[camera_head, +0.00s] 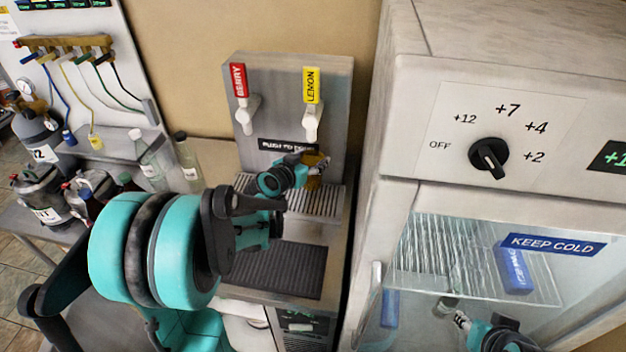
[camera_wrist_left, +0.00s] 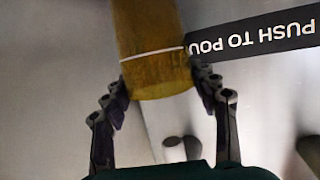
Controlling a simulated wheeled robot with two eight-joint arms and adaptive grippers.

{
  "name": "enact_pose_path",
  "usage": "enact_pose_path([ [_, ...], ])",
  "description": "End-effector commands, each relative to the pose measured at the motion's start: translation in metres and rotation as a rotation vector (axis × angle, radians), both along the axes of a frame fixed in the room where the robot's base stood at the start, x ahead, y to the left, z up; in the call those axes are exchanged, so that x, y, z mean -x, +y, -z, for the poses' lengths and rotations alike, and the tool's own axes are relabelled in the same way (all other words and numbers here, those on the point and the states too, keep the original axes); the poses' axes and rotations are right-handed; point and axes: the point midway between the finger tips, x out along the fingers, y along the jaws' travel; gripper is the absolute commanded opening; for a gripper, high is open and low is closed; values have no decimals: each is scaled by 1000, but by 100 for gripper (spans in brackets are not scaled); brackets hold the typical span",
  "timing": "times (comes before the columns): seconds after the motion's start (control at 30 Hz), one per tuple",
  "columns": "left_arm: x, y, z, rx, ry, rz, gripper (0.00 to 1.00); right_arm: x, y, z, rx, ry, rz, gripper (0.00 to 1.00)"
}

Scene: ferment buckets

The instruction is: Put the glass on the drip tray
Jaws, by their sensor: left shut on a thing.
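The glass (camera_head: 317,168), amber in colour, is under the yellow LEMON tap, over the back right part of the slatted metal drip tray (camera_head: 318,203). My left gripper (camera_head: 307,170) is shut on it from the left. In the left wrist view the glass (camera_wrist_left: 150,45) sits between the two dark fingers of the left gripper (camera_wrist_left: 163,92). A thin pale line runs around it. I cannot tell whether its base touches the tray. My right gripper (camera_head: 459,318) is small at the lower right, by the cooler's glass door, and its jaws are unclear.
The dispenser has a red BERRY tap (camera_head: 241,98) and the LEMON tap (camera_head: 311,105). A dark ribbed mat (camera_head: 285,268) lies in front of the tray. The white cooler (camera_head: 430,110) stands close on the right. Bottles (camera_head: 187,160) and kegs (camera_head: 40,190) stand at the left.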

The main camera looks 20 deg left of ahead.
Motion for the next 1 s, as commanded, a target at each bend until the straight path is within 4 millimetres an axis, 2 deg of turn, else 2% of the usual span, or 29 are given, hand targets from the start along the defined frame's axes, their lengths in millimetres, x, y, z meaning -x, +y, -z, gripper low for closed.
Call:
enact_pose_path([
  [0.03, 0, 0, 9, 0, 0, 0, 5, 0, 0, 5, 0, 0, 0, 40],
  [0.23, 0, 0, 25, 0, 0, 0, 5, 0, 0, 11, 0, 0, 0, 40],
  [0.4, 0, 0, 51, 0, 0, 0, 5, 0, 0, 23, 0, 0, 0, 40],
  [0.8, 0, 0, 56, 0, 0, 0, 5, 0, 0, 26, 0, 0, 0, 40],
  [0.83, 0, 0, 55, 0, 0, 0, 64, 0, 0, 25, 0, 0, 0, 40],
  [0.9, 0, 0, 54, 0, 0, 0, 80, 0, 0, 25, 0, 0, 0, 40],
  [1.0, 0, 0, 54, 0, 0, 0, 80, 0, 0, 24, 0, 0, 0, 40],
])
